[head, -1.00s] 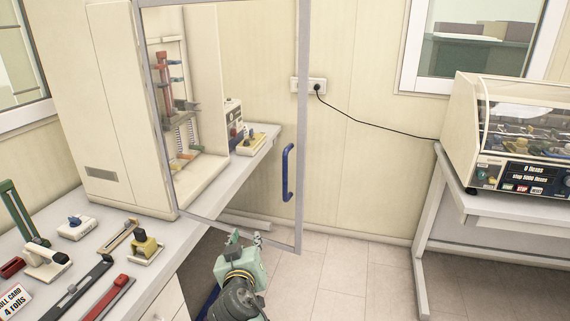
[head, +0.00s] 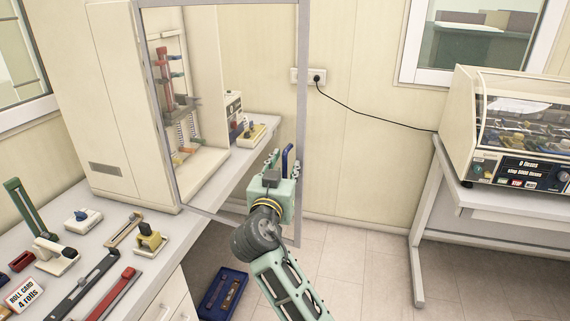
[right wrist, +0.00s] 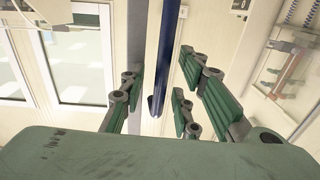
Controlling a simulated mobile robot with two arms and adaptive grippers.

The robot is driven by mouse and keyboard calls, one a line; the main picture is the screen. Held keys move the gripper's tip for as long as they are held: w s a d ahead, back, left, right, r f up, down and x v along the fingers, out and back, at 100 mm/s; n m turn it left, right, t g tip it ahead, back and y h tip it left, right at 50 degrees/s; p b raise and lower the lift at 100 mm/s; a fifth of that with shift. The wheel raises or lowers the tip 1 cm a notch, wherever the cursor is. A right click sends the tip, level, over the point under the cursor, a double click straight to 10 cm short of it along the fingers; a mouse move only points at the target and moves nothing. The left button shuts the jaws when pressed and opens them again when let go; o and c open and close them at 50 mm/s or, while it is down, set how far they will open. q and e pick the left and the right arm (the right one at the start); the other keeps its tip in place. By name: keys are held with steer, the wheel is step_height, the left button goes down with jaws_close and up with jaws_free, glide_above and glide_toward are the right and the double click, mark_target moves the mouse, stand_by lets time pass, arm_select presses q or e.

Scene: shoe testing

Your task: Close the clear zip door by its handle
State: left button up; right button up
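The clear door (head: 225,110) with its grey frame stands open, swung out from the tall cream cabinet (head: 130,120). Its blue upright handle (head: 287,154) is on the free edge side; my gripper hides its lower part in the head view. My right gripper (head: 282,168) is at the handle, coming from below. In the right wrist view the handle (right wrist: 173,60) stands between the spread green fingers of my right gripper (right wrist: 163,90), with gaps on both sides. The fingers are open and do not appear to touch it. My left gripper is not in view.
The bench (head: 75,240) at left holds several small tools and fixtures. A blue tray (head: 222,294) lies on the floor below it. A testing machine (head: 525,125) stands on a table at right. Floor between is clear.

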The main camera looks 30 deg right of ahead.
steer(key=shift+w, duration=0.1)
jaws_close()
stand_by(0.6)
